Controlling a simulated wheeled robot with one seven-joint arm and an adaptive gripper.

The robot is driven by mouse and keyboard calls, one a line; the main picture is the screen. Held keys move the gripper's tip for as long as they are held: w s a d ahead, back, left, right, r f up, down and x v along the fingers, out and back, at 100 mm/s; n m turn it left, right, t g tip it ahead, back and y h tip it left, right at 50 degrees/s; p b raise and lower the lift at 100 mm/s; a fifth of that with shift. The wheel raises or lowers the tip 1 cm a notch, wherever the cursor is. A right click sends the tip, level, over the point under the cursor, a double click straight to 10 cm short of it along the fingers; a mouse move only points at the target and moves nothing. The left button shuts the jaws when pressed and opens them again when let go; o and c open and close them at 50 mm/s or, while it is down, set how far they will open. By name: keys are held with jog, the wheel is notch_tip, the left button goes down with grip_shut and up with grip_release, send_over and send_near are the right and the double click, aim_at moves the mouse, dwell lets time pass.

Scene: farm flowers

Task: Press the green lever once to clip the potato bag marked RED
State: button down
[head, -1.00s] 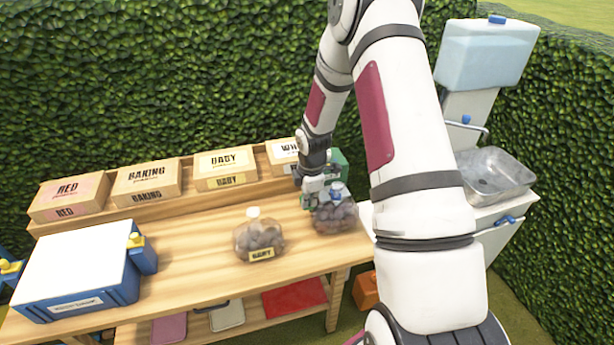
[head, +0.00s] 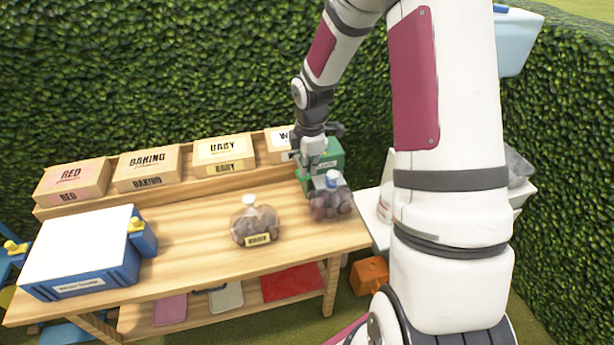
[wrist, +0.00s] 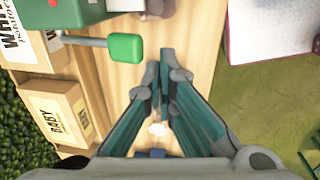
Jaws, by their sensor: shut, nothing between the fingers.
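The green clipping machine (head: 326,155) stands at the right end of the bench, partly hidden by my arm. Its green lever paddle (wrist: 126,47) sticks out on a grey rod in the wrist view, left of my fingertips and apart from them. A clear bag of dark potatoes (head: 331,205) sits in front of the machine; no label on it is readable. A second tied potato bag (head: 256,226) stands to its left, its label blurred. My gripper (head: 308,188) is shut and empty above the bench, beside the right bag; it also shows in the wrist view (wrist: 162,72).
Crates marked RED (head: 73,182), BAKING (head: 148,169) and BABY (head: 224,153) line the back, with a WHITE crate partly hidden. A blue box with a white top (head: 78,248) stands at the left. A hedge is behind.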

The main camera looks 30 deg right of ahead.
jog(key=shift+s+r, duration=0.3)
jog(key=shift+r, duration=0.65)
